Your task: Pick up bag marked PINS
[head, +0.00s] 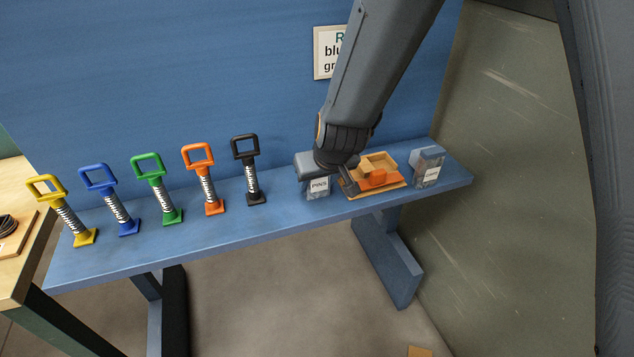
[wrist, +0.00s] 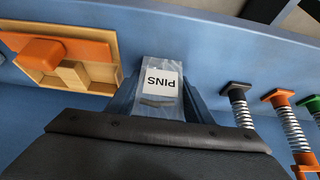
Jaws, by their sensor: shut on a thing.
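The bag marked PINS (head: 319,187) is a small clear bag with a white label, on the blue bench just right of the black-handled spring. In the wrist view the bag (wrist: 160,83) sits between the two fingers, its label upside down. My gripper (wrist: 160,100) is shut on the bag. In the head view my arm comes down from the top and my wrist hides the upper part of the bag. I cannot tell whether the bag is clear of the bench.
A wooden tray (head: 396,184) with orange and wooden blocks lies right of the bag. Another labelled bag (head: 428,167) stands at the right. Several coloured handled springs stand left, the black one (head: 251,170) nearest. A blue wall (head: 200,80) rises behind the bench (head: 270,221).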

